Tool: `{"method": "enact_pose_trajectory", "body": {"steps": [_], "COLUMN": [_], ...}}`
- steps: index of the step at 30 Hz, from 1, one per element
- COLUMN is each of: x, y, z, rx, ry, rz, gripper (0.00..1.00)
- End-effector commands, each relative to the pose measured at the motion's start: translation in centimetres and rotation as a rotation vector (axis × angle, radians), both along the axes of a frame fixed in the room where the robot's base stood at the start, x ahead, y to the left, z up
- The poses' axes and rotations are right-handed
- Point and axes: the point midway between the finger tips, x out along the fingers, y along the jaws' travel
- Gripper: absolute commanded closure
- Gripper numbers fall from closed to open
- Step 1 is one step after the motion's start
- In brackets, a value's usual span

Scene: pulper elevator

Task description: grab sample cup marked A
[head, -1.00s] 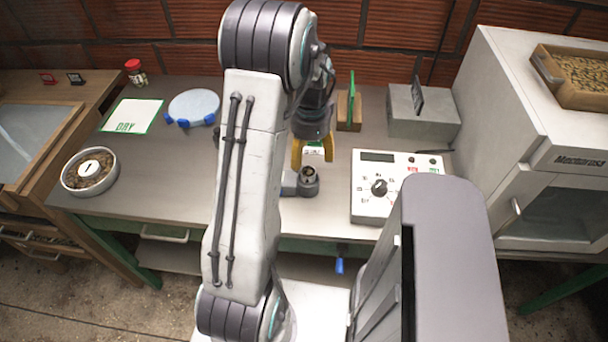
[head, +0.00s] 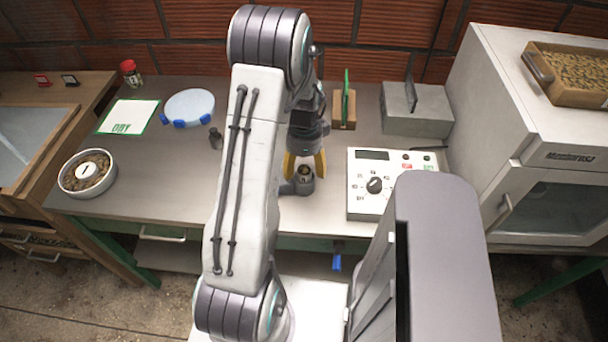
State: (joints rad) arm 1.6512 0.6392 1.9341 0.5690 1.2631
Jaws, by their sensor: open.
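A small grey metal cup (head: 304,184) with dark contents stands on the bench right of my arm; no letter is readable on it. A second grey part beside it on the left is mostly hidden by my arm. My gripper (head: 305,172) has yellow fingers and is open. It points down at the cup, with one finger at each side of the cup's upper part; I cannot tell whether they touch it. Another small dark cup (head: 215,138) stands left of my arm, with no readable mark.
A control box (head: 372,204) with a dial stands right of the cup. A wooden block (head: 344,118) with a green plate and a grey box (head: 416,123) stand behind. A white-topped round item (head: 190,106), DRY card (head: 128,117) and bowl (head: 70,181) are left.

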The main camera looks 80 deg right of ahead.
Motion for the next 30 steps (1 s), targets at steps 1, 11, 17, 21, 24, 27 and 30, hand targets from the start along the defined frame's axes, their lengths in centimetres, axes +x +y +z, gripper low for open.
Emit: {"method": "enact_pose_trajectory", "body": {"steps": [1, 11, 17, 21, 24, 27, 30], "x": [0.0, 0.0, 0.0, 0.0, 0.0, 0.0, 0.0], "y": [0.1, 0.0, 0.0, 0.0, 0.0, 0.0, 0.0], "z": [-0.5, -2.3, -2.3, -2.3, -2.3, -2.3, -2.3], "rx": [0.004, -0.001, -0.001, -0.001, -0.001, -0.001, -0.001], "ry": [0.0, 0.0, 0.0, 0.0, 0.0, 0.0, 0.0], "rz": [0.0, 0.001, 0.001, 0.001, 0.001, 0.001, 0.001], "gripper": [0.31, 0.31, 0.31, 0.43, 0.52, 0.61, 0.7]}}
